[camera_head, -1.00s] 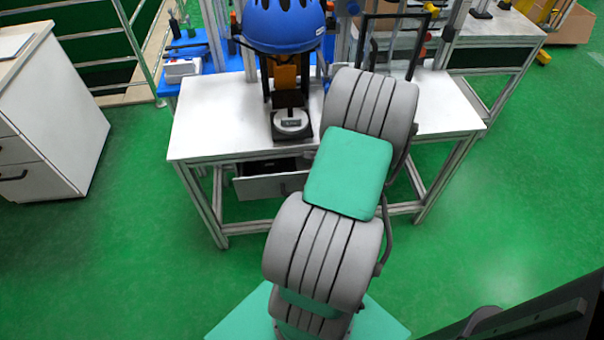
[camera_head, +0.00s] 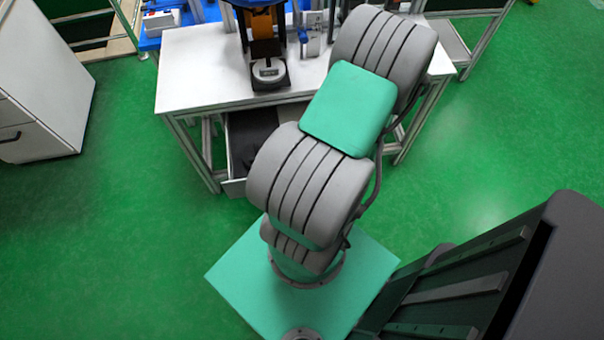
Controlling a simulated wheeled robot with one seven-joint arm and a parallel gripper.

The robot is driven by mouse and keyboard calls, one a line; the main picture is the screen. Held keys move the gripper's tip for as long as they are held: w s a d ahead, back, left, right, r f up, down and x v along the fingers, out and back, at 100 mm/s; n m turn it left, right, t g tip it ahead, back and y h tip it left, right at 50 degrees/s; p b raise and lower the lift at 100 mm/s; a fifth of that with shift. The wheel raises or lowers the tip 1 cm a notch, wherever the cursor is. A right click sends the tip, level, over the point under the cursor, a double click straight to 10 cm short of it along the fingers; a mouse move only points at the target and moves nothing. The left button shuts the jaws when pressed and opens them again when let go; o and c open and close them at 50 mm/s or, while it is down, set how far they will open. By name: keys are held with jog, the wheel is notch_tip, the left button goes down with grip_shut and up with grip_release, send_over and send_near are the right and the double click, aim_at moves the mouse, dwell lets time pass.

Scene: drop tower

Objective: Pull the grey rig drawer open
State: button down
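The grey rig drawer (camera_head: 234,187) sits under the white table (camera_head: 200,85) of the rig. It stands well out from beneath the tabletop, and its dark inside (camera_head: 247,135) shows. Only the left end of its front panel is visible; my grey and green arm covers the right side and the handle. My gripper is hidden behind my arm, so I cannot see whether it touches the drawer.
A small grey device (camera_head: 268,72) stands on the tabletop under the rig's tower. A white cabinet (camera_head: 45,80) with drawers is at the far left. The green floor between cabinet and table is clear.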

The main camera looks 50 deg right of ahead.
jog(key=shift+s+a, duration=0.1)
jog(key=shift+a, duration=0.05)
jog(key=c, duration=1.4)
grip_release()
jog(key=p+v, duration=0.2)
jog(key=v, duration=0.5)
jog(key=shift+r, duration=0.35)
jog(key=shift+s, duration=0.15)
